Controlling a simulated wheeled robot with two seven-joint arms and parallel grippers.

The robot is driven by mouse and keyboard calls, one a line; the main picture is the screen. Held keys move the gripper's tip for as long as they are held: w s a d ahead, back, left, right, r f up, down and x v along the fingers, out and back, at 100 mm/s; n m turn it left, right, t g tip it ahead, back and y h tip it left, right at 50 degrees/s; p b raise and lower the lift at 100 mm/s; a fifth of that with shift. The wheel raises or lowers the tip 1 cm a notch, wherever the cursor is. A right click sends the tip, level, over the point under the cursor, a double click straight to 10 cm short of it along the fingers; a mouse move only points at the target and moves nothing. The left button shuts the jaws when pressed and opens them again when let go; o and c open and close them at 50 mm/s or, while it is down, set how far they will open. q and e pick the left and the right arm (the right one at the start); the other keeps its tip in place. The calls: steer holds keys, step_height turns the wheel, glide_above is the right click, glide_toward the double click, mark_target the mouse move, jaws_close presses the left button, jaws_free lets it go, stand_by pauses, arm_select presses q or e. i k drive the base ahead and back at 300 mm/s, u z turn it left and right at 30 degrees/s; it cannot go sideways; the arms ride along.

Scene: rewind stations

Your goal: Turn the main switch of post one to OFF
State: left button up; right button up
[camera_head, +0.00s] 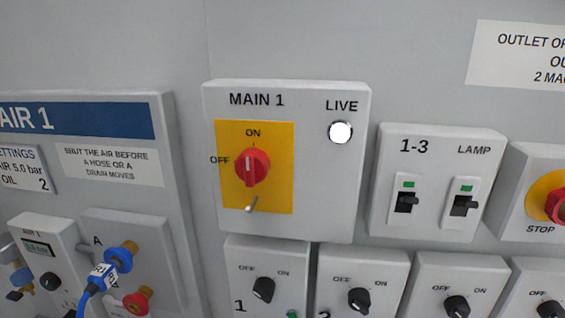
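The main switch (252,167) is a red rotary knob on a yellow plate (280,190), on the grey box labelled MAIN 1 (330,200). ON is printed above the knob and OFF to its left. A small metal tab (251,204) shows below the knob. The round LIVE lamp (340,132) at the box's upper right is bright white. Neither of my grippers is in view.
The AIR 1 panel (180,200) with blue hose fittings is on the left. Box 1-3 (420,215) with two breakers is right of the main box, then a red STOP button (555,205). Small OFF/ON switch boxes (380,262) line the bottom.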

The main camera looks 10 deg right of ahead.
mark_target(253, 165)
steer(key=z, duration=2.2)
steer(key=k, duration=1.3)
steer(key=u, duration=2.15)
